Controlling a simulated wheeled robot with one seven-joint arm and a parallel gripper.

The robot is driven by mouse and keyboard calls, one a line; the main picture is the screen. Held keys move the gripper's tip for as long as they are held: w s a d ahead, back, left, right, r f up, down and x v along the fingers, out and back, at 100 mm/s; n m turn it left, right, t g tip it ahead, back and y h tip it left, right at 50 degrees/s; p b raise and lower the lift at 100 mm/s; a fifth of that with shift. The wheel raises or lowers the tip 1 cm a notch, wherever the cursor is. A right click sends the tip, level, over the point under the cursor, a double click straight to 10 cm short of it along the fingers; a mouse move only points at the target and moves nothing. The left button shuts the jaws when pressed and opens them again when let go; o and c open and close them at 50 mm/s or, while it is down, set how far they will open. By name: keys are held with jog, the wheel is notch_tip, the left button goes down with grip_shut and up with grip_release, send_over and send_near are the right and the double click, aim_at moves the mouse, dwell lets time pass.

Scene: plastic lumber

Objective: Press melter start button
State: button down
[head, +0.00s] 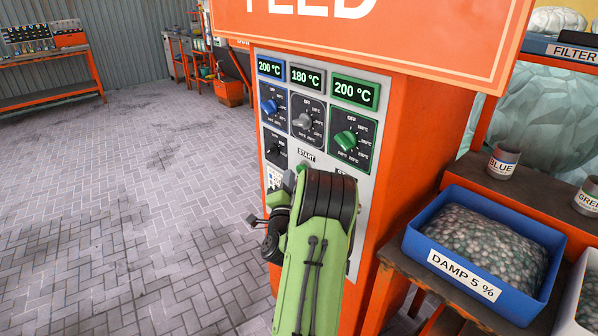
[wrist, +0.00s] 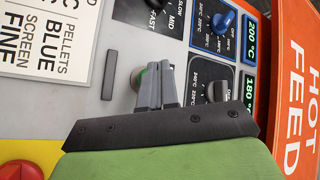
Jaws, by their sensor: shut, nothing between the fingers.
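The melter panel (head: 314,160) is a grey control face on an orange cabinet. The start button, under the START label (head: 306,155), is round with a grey rim and some green; in the wrist view (wrist: 137,77) my fingers cover much of it. My gripper (wrist: 160,68) is shut and empty, its fingertips directly in front of the button. I cannot tell whether they touch it. In the head view my green and black arm hides the lower panel and most of my gripper (head: 289,181).
Temperature knobs in blue (head: 269,105), grey (head: 302,121) and green (head: 346,140) sit above the button. A red button (wrist: 20,170) is at the wrist view's lower left. A blue bin of pellets (head: 420,237) stands on a bench at right. The floor at left is clear.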

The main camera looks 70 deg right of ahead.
dwell(0.5)
jog(key=shift+s+d, duration=0.2)
jog(key=shift+d, duration=0.2)
jog(key=shift+s+d, duration=0.25)
jog(key=shift+d, duration=0.2)
dwell(0.8)
jog(key=shift+w+a, duration=0.4)
jog(key=shift+a, duration=0.45)
jog(key=shift+w+a+p, duration=0.25)
jog(key=shift+w+a, duration=0.15)
jog(key=shift+a, duration=0.35)
jog(key=shift+w+a+p, duration=0.2)
jog(key=shift+w+a, duration=0.15)
jog(key=shift+a, duration=0.35)
jog(key=shift+w+a+p, duration=0.25)
jog(key=shift+w+a, duration=0.15)
jog(key=shift+a, duration=0.35)
